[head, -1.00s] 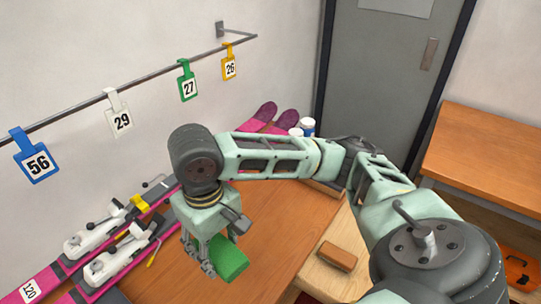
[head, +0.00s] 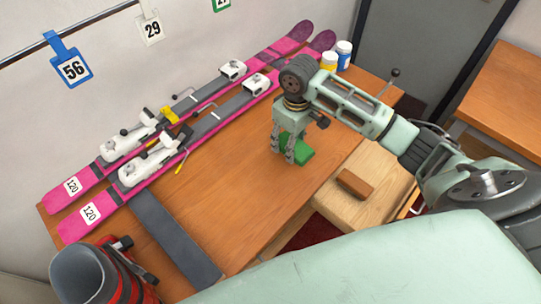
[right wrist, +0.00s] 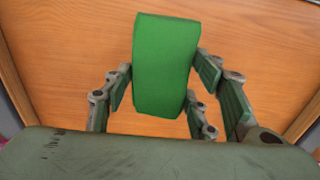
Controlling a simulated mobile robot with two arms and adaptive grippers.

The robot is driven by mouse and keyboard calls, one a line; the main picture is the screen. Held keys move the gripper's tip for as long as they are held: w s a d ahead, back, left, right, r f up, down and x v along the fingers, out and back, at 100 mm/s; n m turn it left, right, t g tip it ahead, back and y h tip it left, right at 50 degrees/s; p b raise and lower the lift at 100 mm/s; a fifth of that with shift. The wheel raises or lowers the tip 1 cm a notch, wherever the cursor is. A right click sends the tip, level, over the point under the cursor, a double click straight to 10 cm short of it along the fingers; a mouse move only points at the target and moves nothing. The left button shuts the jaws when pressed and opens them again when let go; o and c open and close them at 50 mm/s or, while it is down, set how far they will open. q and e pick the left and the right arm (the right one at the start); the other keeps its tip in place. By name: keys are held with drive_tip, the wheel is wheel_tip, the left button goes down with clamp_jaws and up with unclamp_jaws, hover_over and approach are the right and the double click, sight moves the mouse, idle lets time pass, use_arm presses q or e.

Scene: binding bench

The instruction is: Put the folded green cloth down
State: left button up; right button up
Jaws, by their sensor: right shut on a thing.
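The folded green cloth (head: 306,149) is between the fingers of my right gripper (head: 285,157), over the right part of the wooden bench (head: 235,195). In the right wrist view the cloth (right wrist: 165,62) stands out between the green-padded fingers, with bare bench wood behind it. My right gripper is shut on it and points down. I cannot tell whether the cloth touches the bench top. My left gripper is not in view.
Two pink skis (head: 85,213) with white bindings lie along the bench's wall side. A dark grey strip (head: 175,240) lies at the front, near a red and grey boot (head: 80,275). A brown block (head: 355,184) sits on a pale wooden surface (head: 345,208). Bottles (head: 343,53) stand at the back.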

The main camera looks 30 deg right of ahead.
hover_over(270, 163)
wheel_tip(270, 163, down, 3)
drive_tip(key=shift+f+p, duration=0.2)
drive_tip(key=shift+p, duration=0.2)
drive_tip(key=shift+f, duration=0.2)
wheel_tip(270, 163, down, 3)
drive_tip(key=shift+f+p, duration=0.1)
drive_tip(key=shift+p, duration=0.35)
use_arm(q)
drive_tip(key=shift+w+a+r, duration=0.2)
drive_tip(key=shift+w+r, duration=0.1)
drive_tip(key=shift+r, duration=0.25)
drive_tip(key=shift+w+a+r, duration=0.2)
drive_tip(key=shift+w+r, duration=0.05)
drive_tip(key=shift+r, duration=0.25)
use_arm(e)
drive_tip(key=shift+f, duration=0.35)
drive_tip(key=shift+f, duration=0.15)
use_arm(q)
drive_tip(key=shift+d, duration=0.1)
use_arm(e)
drive_tip(key=o, duration=1.1)
